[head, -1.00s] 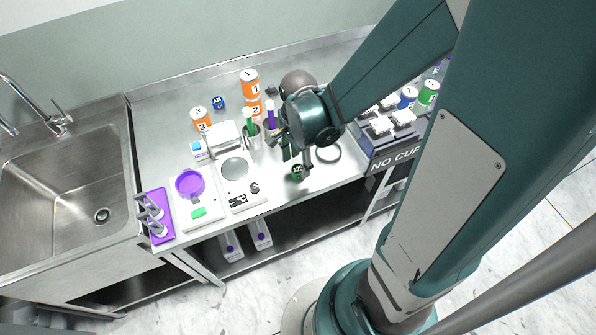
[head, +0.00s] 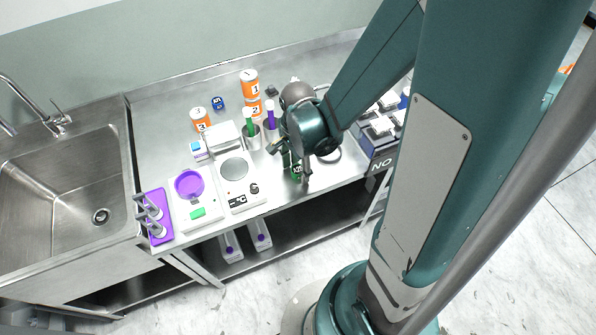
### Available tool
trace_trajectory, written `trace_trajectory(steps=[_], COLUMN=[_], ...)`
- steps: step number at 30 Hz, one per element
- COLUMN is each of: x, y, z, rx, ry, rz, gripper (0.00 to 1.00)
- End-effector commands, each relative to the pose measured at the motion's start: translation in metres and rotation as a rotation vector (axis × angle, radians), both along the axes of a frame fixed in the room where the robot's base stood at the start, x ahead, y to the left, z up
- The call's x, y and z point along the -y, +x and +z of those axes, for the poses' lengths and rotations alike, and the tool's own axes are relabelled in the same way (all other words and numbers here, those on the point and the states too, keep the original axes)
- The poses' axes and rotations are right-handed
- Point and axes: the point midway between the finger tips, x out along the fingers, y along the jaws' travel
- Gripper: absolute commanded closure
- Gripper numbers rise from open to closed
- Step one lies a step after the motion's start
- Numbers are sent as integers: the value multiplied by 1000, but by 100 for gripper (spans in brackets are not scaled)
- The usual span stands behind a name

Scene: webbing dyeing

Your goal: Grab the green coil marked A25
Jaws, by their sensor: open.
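The green coil (head: 296,171) stands near the front edge of the steel table, in the middle of the head view. It is partly covered by my gripper, and its marking is too small to read surely. My gripper (head: 297,168) points down right at the coil. Its fingers are open and appear on either side of the coil. I cannot tell whether they touch it.
Two metal cups with green (head: 250,122) and purple (head: 270,115) rods stand behind left. A hotplate-like device (head: 238,190) is close on the left. A blue coil (head: 218,103) and orange cans (head: 249,82) are farther back. A grey-blue rack (head: 377,140) stands to the right.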

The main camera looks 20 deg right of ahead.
Motion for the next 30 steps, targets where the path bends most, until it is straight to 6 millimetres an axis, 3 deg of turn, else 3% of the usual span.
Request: trace_trajectory(steps=[3, 10, 23, 30], x=[0, 0, 0, 0], y=[0, 0, 0, 0], z=[0, 0, 2, 14], rx=[0, 0, 0, 0], ry=[0, 0, 0, 0], rz=[0, 0, 0, 0], gripper=[56, 84, 84, 84])
